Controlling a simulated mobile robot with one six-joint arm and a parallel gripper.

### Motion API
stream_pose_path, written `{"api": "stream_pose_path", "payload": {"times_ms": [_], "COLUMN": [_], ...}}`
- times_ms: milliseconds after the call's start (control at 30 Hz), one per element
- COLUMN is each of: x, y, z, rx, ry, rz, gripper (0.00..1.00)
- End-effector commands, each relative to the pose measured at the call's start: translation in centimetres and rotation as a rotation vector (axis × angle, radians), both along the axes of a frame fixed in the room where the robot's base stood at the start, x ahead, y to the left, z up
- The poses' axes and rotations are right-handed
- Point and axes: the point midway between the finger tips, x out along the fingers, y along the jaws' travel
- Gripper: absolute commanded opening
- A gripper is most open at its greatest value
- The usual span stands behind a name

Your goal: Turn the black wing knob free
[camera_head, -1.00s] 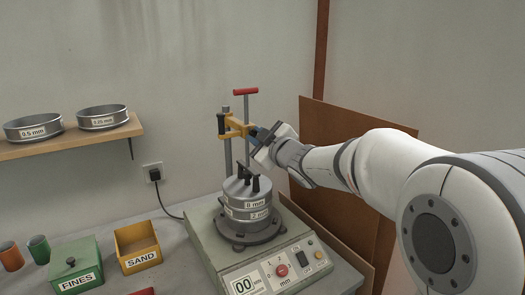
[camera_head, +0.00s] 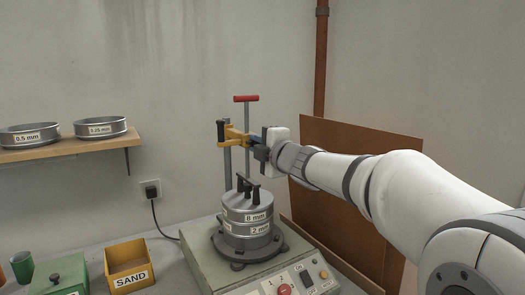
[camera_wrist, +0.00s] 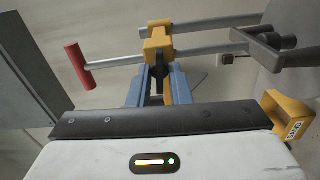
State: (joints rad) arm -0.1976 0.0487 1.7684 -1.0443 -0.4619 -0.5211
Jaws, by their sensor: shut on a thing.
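The yellow clamp (camera_head: 234,134) sits on the grey upright post, with a black end piece (camera_head: 221,130) on its left. A rod with a red T-handle (camera_head: 246,98) passes through the clamp. My gripper (camera_head: 254,139) is at the clamp's right side. In the wrist view its blue fingers (camera_wrist: 157,80) are closed in against the yellow clamp block (camera_wrist: 158,40). They are shut on the black wing knob, which is mostly hidden between them. The red handle (camera_wrist: 77,66) shows at the left of that view.
Stacked sieves (camera_head: 247,215) with a black-handled lid stand on the shaker base (camera_head: 205,258) below the clamp. A yellow SAND box (camera_head: 128,266) and green box are at lower left. A shelf (camera_head: 70,147) holds two sieves. A brown board (camera_head: 345,185) leans behind my arm.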

Motion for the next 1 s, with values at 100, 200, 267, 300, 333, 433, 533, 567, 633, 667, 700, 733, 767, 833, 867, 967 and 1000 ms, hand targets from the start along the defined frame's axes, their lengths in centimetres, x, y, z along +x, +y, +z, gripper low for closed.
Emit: {"api": "stream_pose_path", "payload": {"times_ms": [100, 200, 267, 300, 333, 433, 533, 567, 633, 667, 700, 733, 767, 833, 867, 967, 1000], "x": [-0.06, -0.06, -0.06, -0.07, -0.07, -0.07, -0.08, -0.08, -0.08, -0.08, -0.08, -0.09, -0.08, -0.08, -0.08, -0.08, -0.08], "y": [0.09, 0.11, 0.11, 0.12, 0.12, 0.12, 0.13, 0.13, 0.14, 0.14, 0.14, 0.15, 0.15, 0.16, 0.16, 0.16, 0.15], "z": [0.44, 0.47, 0.49, 0.5, 0.51, 0.53, 0.55, 0.55, 0.56, 0.56, 0.56, 0.56, 0.56, 0.57, 0.57, 0.55, 0.51], "rx": [-0.023, -0.039, -0.045, -0.047, -0.05, -0.053, -0.055, -0.055, -0.055, -0.054, -0.054, -0.054, -0.054, -0.054, -0.054, -0.055, -0.054], "ry": [-0.027, -0.037, -0.041, -0.043, -0.045, -0.047, -0.048, -0.048, -0.048, -0.049, -0.049, -0.049, -0.049, -0.049, -0.049, -0.048, -0.047], "rz": [0.002, 0.002, 0.002, 0.002, 0.003, 0.003, 0.003, 0.003, 0.003, 0.003, 0.003, 0.003, 0.003, 0.003, 0.003, 0.003, 0.003], "gripper": [0.0, 0.0, 0.0, 0.0, 0.0, 0.0, 0.0, 0.0, 0.0, 0.0, 0.0, 0.0, 0.0, 0.0, 0.0, 0.22, 0.25]}}
